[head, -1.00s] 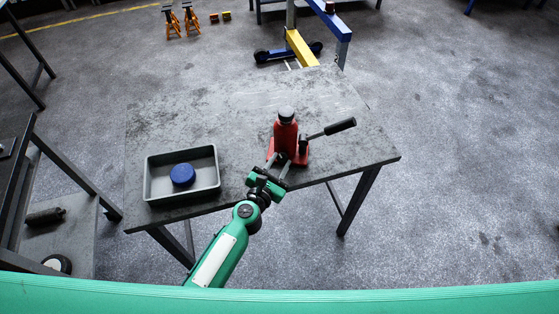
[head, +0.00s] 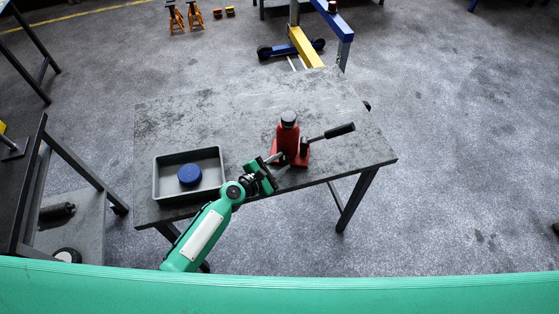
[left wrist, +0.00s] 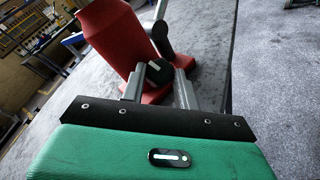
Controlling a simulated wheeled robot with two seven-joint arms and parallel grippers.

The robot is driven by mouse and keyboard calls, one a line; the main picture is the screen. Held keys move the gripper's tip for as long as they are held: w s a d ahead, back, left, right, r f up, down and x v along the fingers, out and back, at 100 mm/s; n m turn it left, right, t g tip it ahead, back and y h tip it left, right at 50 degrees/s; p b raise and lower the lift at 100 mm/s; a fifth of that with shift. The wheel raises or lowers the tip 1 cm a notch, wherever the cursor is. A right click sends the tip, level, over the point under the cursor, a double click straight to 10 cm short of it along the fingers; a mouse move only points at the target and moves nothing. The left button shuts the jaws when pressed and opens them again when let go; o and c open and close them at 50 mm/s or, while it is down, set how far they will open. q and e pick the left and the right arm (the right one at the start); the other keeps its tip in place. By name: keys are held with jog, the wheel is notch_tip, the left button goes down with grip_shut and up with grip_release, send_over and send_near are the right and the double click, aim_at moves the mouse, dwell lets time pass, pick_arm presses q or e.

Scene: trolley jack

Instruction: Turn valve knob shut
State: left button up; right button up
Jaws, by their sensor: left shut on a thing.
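A red bottle jack (head: 288,140) with a dark cap stands upright near the right front of the grey table. Its handle with a black grip (head: 340,130) points out to the right. My left gripper (head: 279,160) is at the front of the jack's base. In the left wrist view, the two grey fingers are shut on a small dark valve knob (left wrist: 158,71) low on the red jack body (left wrist: 112,35). The knob's far side is hidden. My right gripper is not in view.
A grey tray (head: 158,181) with a blue round object (head: 189,174) lies left of my left arm on the table (head: 230,110). A blue and yellow frame (head: 305,47) stands behind the table. The tabletop behind the jack is clear.

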pick_arm(q)
jog(key=shift+w+a+r+m+g+p, duration=0.15)
jog(key=shift+m+g+p, duration=0.2)
jog(key=shift+m, duration=0.35)
jog(key=shift+g, duration=0.25)
jog(key=o, duration=1)
jog(key=v, duration=0.4)
jog(key=b+v, duration=0.1)
jog(key=v, duration=0.7)
jog(key=shift+s+a+f+b, duration=0.2)
jog(key=shift+a+f+b, duration=0.05)
jog(key=shift+b, duration=0.1)
jog(key=shift+s+a+r, duration=0.25)
jog(key=shift+s+a, duration=0.15)
